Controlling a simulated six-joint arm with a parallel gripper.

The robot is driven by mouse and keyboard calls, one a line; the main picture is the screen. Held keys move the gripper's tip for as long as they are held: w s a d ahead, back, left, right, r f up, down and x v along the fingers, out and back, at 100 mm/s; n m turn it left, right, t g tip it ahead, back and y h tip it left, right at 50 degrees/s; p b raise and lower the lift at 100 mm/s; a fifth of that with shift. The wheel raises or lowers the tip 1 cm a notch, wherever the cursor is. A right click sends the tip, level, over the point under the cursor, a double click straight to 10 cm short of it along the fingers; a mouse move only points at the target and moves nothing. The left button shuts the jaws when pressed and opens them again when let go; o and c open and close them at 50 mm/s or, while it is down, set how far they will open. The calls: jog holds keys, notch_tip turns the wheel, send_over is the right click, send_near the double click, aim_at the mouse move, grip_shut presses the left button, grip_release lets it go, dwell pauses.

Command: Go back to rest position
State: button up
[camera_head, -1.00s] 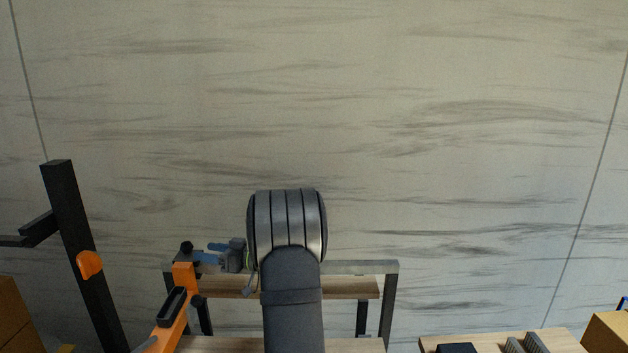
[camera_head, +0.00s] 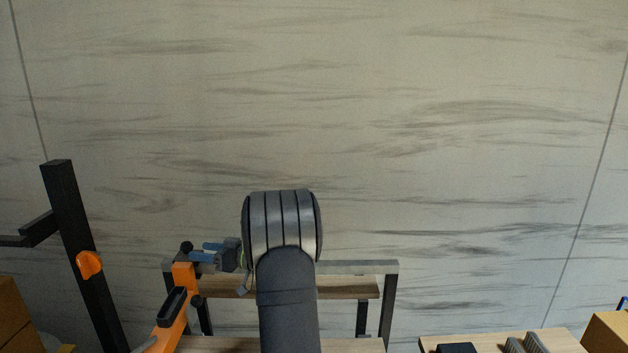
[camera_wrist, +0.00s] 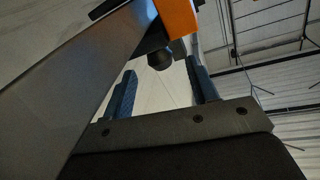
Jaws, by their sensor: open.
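My gripper (camera_head: 212,252) shows in the head view at the lower left of my arm, small and partly hidden. Its blue fingers point left, close to the orange-and-black clamp-like piece (camera_head: 180,290). In the wrist view my gripper (camera_wrist: 160,95) has its two blue fingers apart, with nothing held between them. An orange part with a black round knob (camera_wrist: 160,58) shows beyond the fingertips in that view. I cannot tell whether the fingers touch it.
A grey-framed rack with a wooden shelf (camera_head: 350,287) stands behind my arm. A black post (camera_head: 80,250) with an orange knob is at left. A wooden surface (camera_head: 490,340) with dark items is at lower right. The upper area before the wall is clear.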

aim_at(185, 248)
jog(key=a, duration=0.3)
jog(key=w+a, duration=0.1)
jog(key=a, duration=0.2)
jog(key=shift+w+a, duration=0.15)
jog(key=d, duration=1.4)
jog(key=shift+d, duration=0.1)
jog(key=s+d+t+h, duration=0.1)
jog(key=d+t, duration=0.1)
jog(key=d, duration=0.6)
jog(key=s+d+m+t, duration=0.1)
jog(key=s+d+t, duration=0.1)
jog(key=d, duration=0.7)
jog(key=s+d+f+m+t+h, duration=0.1)
jog(key=s+d+t, duration=0.1)
jog(key=d, duration=0.6)
jog(key=shift+d+f+h, duration=0.1)
jog(key=shift+d+h, duration=0.2)
jog(key=shift+d, duration=0.1)
